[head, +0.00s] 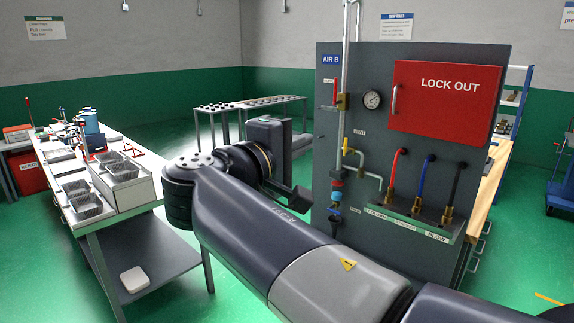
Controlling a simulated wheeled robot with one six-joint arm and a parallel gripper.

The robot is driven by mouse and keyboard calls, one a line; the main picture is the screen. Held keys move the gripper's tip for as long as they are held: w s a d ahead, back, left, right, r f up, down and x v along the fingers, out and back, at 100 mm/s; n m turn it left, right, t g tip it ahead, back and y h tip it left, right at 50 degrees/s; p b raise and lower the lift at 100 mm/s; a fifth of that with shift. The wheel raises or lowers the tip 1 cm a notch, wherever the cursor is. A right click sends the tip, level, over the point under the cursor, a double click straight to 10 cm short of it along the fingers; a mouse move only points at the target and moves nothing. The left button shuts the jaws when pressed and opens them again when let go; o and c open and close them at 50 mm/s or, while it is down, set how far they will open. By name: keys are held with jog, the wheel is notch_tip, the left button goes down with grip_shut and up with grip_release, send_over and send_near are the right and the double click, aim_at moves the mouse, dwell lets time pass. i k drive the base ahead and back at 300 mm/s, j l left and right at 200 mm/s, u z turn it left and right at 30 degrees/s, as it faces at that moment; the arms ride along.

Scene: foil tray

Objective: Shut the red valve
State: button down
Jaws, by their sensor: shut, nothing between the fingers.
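The red valve has a red lever handle (336,92) on a brass body (342,102), on the vertical pipe at the upper left of the grey AIR B panel (445,165). The lever stands upright, roughly along the pipe. My gripper (303,142) is in front of the panel's left edge in the picture, left of and lower than the red valve. It is shut and empty, apart from the lever. Its fingertips are small and dark here.
A gauge (372,99), a yellow-handled valve (347,147) and a red, a blue and a black hose (457,178) are on the panel, near a red LOCK OUT box (445,115). A cluttered bench (150,200) stands left. Green floor is open behind it.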

aim_at(335, 103)
jog(key=i, duration=2.25)
jog(key=i+z, duration=0.15)
jog(key=z, duration=0.2)
